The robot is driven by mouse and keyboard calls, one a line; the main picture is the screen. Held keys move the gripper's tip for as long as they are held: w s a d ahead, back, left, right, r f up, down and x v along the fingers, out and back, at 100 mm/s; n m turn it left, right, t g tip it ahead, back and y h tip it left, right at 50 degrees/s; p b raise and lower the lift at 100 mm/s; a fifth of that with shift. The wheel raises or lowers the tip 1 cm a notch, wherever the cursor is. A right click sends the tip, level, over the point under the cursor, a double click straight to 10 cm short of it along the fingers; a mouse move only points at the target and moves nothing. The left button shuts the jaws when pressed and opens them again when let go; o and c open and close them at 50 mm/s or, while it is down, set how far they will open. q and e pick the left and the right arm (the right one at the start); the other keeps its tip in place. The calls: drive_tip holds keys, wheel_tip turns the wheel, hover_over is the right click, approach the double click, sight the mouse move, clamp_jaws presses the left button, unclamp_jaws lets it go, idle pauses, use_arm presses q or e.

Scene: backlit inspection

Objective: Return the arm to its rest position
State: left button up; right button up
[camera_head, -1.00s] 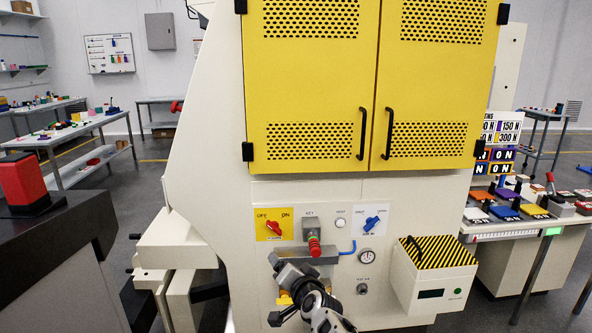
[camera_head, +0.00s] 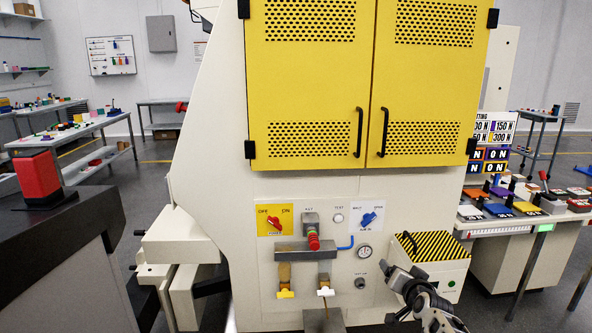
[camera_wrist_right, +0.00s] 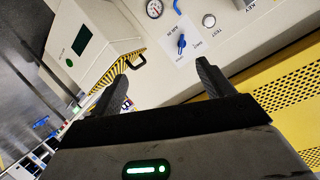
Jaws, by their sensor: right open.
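My right gripper (camera_head: 389,293) is at the lower right of the machine front in the head view, with its arm coming in from the bottom right. Its fingers are spread, with nothing between them. It is in front of the lower left part of the box with the striped lid (camera_head: 436,246). In the right wrist view the two fingers (camera_wrist_right: 160,86) stand wide apart against the cream panel. The striped box (camera_wrist_right: 92,42) is left of them and a blue knob (camera_wrist_right: 181,44) shows beyond them. My left gripper is not in view.
A black counter with a red block (camera_head: 37,178) is at left. A bench with coloured plates (camera_head: 498,210) is at right.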

drive_tip(key=s+d+r+h, duration=0.2)
drive_tip(key=s+d+r, duration=0.1)
drive_tip(key=d, duration=0.9)
drive_tip(key=s+d+r+h, duration=0.2)
drive_tip(key=s+d+h, duration=0.1)
drive_tip(key=d, duration=0.8)
drive_tip(key=s+d+r+h, duration=0.2)
drive_tip(key=s+d+r, duration=0.1)
drive_tip(key=d, duration=0.9)
drive_tip(key=s+a+f+n+g+y, duration=0.1)
drive_tip(key=s+a+f+n+y, duration=0.3)
drive_tip(key=s+a+f, duration=0.5)
drive_tip(key=s+a+f+n+g+y, duration=0.2)
drive_tip(key=s+a+f+n, duration=0.4)
drive_tip(key=s+a+f, duration=0.45)
drive_tip(key=s+a+n+g+y, duration=0.2)
drive_tip(key=s+a+n+y, duration=0.1)
drive_tip(key=s+a, duration=1.3)
drive_tip(key=w+a+m, duration=0.1)
drive_tip(key=a+m, duration=0.3)
drive_tip(key=a, duration=0.7)
drive_tip(key=shift+w+m+t+y, duration=0.3)
drive_tip(key=shift+t+y, duration=0.1)
drive_tip(key=shift+f, duration=0.1)
